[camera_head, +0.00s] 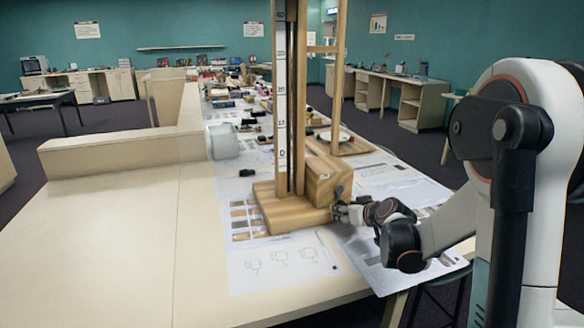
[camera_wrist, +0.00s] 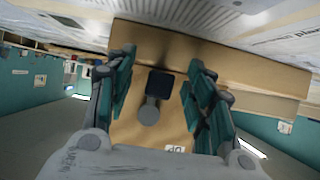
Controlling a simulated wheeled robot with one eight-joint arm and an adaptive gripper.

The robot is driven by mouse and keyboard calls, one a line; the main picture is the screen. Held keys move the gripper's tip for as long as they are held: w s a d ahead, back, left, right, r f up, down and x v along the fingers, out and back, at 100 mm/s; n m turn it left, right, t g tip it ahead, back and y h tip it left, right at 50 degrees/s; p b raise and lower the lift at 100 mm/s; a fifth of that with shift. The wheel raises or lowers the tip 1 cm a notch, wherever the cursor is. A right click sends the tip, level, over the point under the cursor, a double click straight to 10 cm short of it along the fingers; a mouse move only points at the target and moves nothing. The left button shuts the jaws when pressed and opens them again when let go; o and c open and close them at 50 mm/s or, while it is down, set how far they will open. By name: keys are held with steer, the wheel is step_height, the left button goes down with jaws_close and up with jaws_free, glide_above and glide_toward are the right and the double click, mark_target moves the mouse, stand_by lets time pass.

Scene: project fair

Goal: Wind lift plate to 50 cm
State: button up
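The wooden lift tower (camera_head: 291,90) stands upright on a wooden base (camera_head: 290,212) on the table. A white scale strip (camera_head: 281,100) runs up its front, with 0 low down; the other marks are hard to read. I cannot make out the lift plate. A wooden box (camera_head: 328,180) sits at the tower's right side. A crank with a dark square part (camera_wrist: 160,82) and grey round knob (camera_wrist: 149,112) shows in the wrist view. My gripper (camera_head: 340,209) is at the box's right side. Its fingers (camera_wrist: 160,62) are open on either side of the crank, with gaps visible.
Printed sheets (camera_head: 280,262) lie under and around the base. A low wooden partition (camera_head: 125,152) and a pale translucent container (camera_head: 223,142) stand to the left. The table's front left (camera_head: 120,260) is clear.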

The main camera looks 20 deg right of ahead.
steer(key=p+v, duration=0.3)
steer(key=v, duration=0.5)
stand_by(0.8)
